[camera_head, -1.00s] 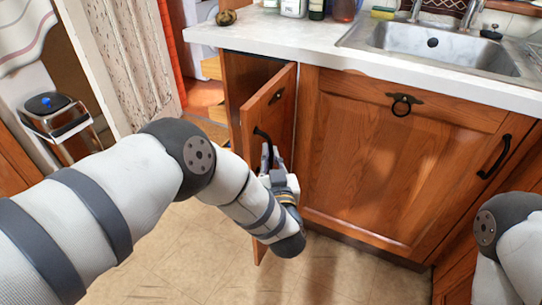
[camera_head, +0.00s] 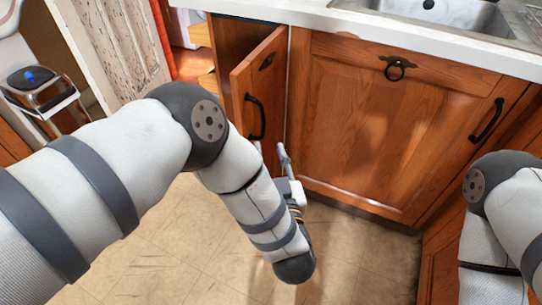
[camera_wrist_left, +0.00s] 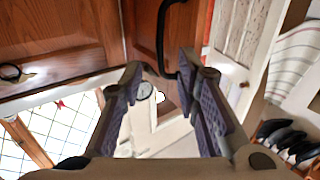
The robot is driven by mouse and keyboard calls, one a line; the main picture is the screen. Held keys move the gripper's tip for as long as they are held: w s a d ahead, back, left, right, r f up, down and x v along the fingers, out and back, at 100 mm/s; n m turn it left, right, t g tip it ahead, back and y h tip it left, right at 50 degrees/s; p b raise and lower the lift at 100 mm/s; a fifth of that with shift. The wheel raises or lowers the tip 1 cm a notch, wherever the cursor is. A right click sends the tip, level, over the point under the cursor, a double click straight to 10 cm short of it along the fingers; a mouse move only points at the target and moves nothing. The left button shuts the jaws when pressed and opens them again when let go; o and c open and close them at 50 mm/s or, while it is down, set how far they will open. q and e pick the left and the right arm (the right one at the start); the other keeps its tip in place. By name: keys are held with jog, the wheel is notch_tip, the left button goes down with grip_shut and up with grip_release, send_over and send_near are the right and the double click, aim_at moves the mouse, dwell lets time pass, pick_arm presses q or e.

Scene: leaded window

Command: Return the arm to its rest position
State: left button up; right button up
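My left arm (camera_head: 110,165) comes in from the left and bends down in front of the cabinets. My left gripper (camera_head: 271,150) is open and empty, just below and in front of the black handle (camera_head: 254,117) on the narrow cabinet door (camera_head: 268,85), which stands ajar. In the left wrist view the two fingers (camera_wrist_left: 160,78) are spread, with the black handle (camera_wrist_left: 162,35) beyond their tips and nothing between them. My right arm (camera_head: 505,215) shows at the right edge; its gripper is out of view.
A closed wide cabinet door (camera_head: 375,130) with a black ring pull is right of the open one. The white counter edge (camera_head: 400,35) and sink (camera_head: 440,12) are above. Tiled floor (camera_head: 170,245) is clear below. A small black-topped bin (camera_head: 38,85) stands at left.

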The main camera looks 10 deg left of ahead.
pick_arm(q)
jog(key=shift+s+d, duration=0.15)
jog(key=shift+s, duration=0.4)
jog(key=s+a+f+m+g+h+p, duration=0.25)
jog(key=s+a+f+g, duration=0.35)
jog(key=s, duration=0.4)
jog(key=s+a+f+m+g+h+p, duration=0.1)
jog(key=s+a+f+g+h, duration=0.3)
jog(key=s+f, duration=0.5)
jog(key=s+a+r+g, duration=0.1)
jog(key=s+a+g, duration=0.1)
jog(key=s, duration=0.5)
jog(key=s+a+r+g+y, duration=0.1)
jog(key=s+g, duration=0.3)
jog(key=s, duration=0.4)
jog(key=s+a+r+g+p, duration=0.1)
jog(key=s+a+g, duration=0.2)
jog(key=s, duration=0.5)
jog(key=shift+a+r+g, duration=0.25)
jog(key=shift+r+g, duration=0.15)
pick_arm(e)
jog(key=w+r+t, duration=0.2)
jog(key=w+r, duration=0.3)
jog(key=shift+r, duration=0.25)
